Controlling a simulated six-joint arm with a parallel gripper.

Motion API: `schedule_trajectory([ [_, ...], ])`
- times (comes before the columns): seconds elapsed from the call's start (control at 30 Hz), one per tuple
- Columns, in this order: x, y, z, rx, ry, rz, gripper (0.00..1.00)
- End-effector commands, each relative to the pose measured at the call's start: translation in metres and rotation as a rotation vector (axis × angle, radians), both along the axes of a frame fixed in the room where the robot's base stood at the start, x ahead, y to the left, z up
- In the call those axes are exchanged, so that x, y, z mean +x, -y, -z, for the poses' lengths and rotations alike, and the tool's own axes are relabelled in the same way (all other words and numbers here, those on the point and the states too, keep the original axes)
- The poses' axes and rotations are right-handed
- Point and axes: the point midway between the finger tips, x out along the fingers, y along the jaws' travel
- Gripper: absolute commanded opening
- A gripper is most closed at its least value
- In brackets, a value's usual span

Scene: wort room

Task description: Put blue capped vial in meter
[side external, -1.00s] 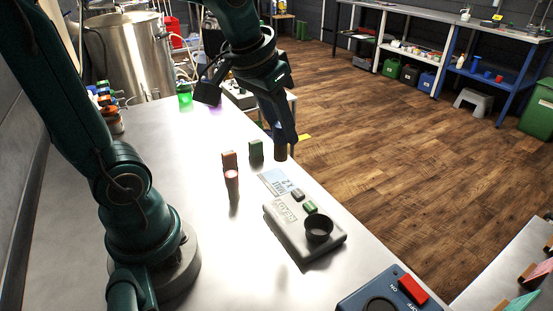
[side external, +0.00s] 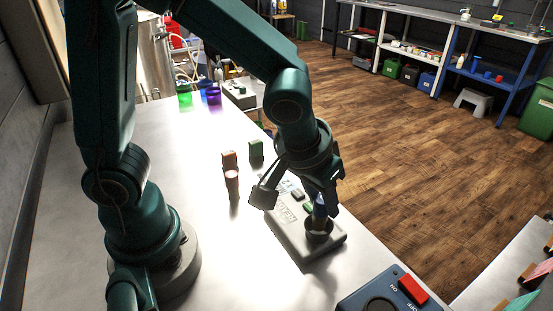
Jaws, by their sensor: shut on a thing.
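My gripper (side external: 323,203) is over the meter and shut on the blue capped vial (side external: 319,211). The blue cap shows between the fingers, and the vial looks roughly upright. The grey meter (side external: 283,233) lies on the table with a dark round well (side external: 320,236) at its near right end. The vial's lower part lines up with the well. I cannot tell how deep it sits or whether it touches the bottom. My gripper hides part of the meter's display and buttons.
A vial with a pinkish top (side external: 232,184), a brown block (side external: 229,158) and a green block (side external: 256,149) stand left of the meter. A blue switch box (side external: 360,298) with a red switch is at the front right. Green and purple containers stand at the back.

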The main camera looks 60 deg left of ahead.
Motion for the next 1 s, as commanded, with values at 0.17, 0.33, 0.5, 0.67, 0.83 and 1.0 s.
schedule_trajectory([
  [0.17,0.000,0.000,0.009,-0.001,-0.001,0.000,0.00],
  [0.33,0.000,0.000,0.009,-0.001,0.000,0.000,0.00],
  [0.5,0.000,0.000,0.013,0.001,0.000,0.002,0.00],
  [0.67,0.000,0.000,0.015,0.000,0.000,0.000,0.56],
  [0.83,0.000,0.000,0.015,0.000,0.000,0.000,0.63],
  [1.0,0.000,0.000,0.015,-0.001,0.001,0.000,0.63],
])
